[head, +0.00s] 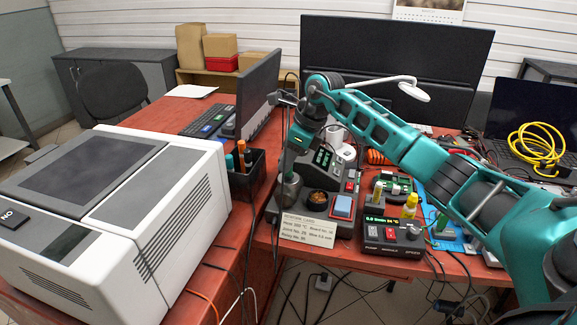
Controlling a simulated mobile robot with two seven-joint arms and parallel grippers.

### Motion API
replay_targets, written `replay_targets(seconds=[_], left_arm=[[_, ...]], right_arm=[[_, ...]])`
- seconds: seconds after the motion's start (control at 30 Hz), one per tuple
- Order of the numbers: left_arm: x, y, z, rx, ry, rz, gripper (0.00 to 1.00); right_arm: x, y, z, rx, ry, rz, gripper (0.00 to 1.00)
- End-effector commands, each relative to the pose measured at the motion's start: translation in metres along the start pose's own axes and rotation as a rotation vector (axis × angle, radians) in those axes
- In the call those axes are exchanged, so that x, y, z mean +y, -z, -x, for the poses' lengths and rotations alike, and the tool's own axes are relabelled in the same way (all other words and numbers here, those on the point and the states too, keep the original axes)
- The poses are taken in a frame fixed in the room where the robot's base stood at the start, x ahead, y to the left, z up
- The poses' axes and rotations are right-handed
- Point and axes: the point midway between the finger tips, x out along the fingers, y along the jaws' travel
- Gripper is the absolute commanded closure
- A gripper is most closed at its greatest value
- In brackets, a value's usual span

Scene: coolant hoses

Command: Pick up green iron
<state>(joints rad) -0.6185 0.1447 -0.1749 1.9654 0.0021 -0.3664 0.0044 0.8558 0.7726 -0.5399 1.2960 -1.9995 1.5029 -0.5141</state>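My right arm reaches in from the right, and its wrist bends down over the soldering station at the bench's middle. The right gripper (293,158) points down just above a grey metal holder cup (290,188). Its fingertips are small and dark here, and I cannot tell whether they are open or shut. A narrow green shape at the cup's mouth may be the green iron, but it blends with my teal wrist and is largely hidden. I cannot tell whether it is gripped. My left gripper is not in view.
A large white machine (108,225) fills the left. A black pen holder (246,175) stands left of the station. Monitors stand behind, with yellow cable (538,145) at right.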

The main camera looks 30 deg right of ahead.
Motion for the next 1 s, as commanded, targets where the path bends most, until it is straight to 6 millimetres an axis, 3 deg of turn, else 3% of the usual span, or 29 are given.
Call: replay_targets(seconds=[0.47, 0.67, 1.0], left_arm=[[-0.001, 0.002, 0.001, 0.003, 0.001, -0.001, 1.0], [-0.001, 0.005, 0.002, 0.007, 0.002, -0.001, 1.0], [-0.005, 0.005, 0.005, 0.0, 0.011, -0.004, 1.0]], right_arm=[[-0.001, -0.005, 0.011, -0.001, 0.002, 0.0, 1.0], [-0.001, -0.018, 0.041, -0.004, 0.004, 0.002, 1.0], [-0.001, -0.051, 0.122, -0.005, 0.004, 0.001, 1.0]])
